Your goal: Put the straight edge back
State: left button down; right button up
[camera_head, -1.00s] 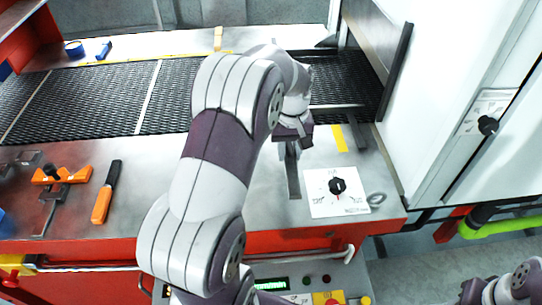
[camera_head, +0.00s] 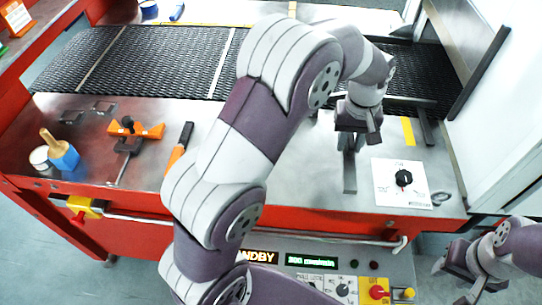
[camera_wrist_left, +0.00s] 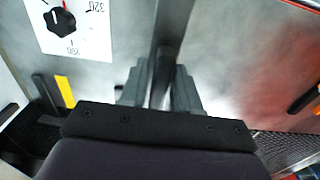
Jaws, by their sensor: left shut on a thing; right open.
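The straight edge (camera_head: 350,176) is a narrow dark grey metal bar on or just above the steel table, left of the dial plate. In the left wrist view the bar (camera_wrist_left: 172,30) runs up from between the fingers. My left gripper (camera_head: 350,148) is shut on it; the fingers (camera_wrist_left: 160,88) show on both sides of the bar in the wrist view. Whether the bar touches the table is unclear. My right gripper (camera_head: 462,270) is open and empty at the lower right, off the table's front.
A white dial plate (camera_head: 402,183) and a metal ring (camera_head: 440,198) are right of the bar. The black mesh belt (camera_head: 160,62) runs behind. An orange clamp-like tool (camera_head: 135,130), an orange-handled tool (camera_head: 177,155) and a blue pot (camera_head: 63,156) sit left. A white cabinet stands right.

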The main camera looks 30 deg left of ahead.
pick_arm(q)
jog(key=a+f+p, duration=0.2)
jog(key=a+f, duration=0.2)
jog(key=a, duration=0.2)
send_over(303, 161)
notch_tip(303, 161, down, 3)
jog(key=shift+a+r, duration=0.1)
jog(key=shift+r, duration=0.05)
jog(key=f, duration=0.2)
jog(key=f+p, duration=0.1)
jog(key=shift+d+f, duration=0.2)
jog(key=shift+f, duration=0.15)
jog(key=shift+w+f, duration=0.1)
jog(key=shift+f, duration=0.05)
jog(key=shift+a, duration=0.1)
pick_arm(e)
jog(key=r, duration=0.3)
jog(key=shift+w+d, duration=0.15)
jog(key=shift+d, duration=0.2)
pick_arm(q)
jog(key=shift+f, duration=0.1)
jog(key=c, duration=0.8)
grip_release()
pick_arm(e)
jog(key=shift+d+f, duration=0.1)
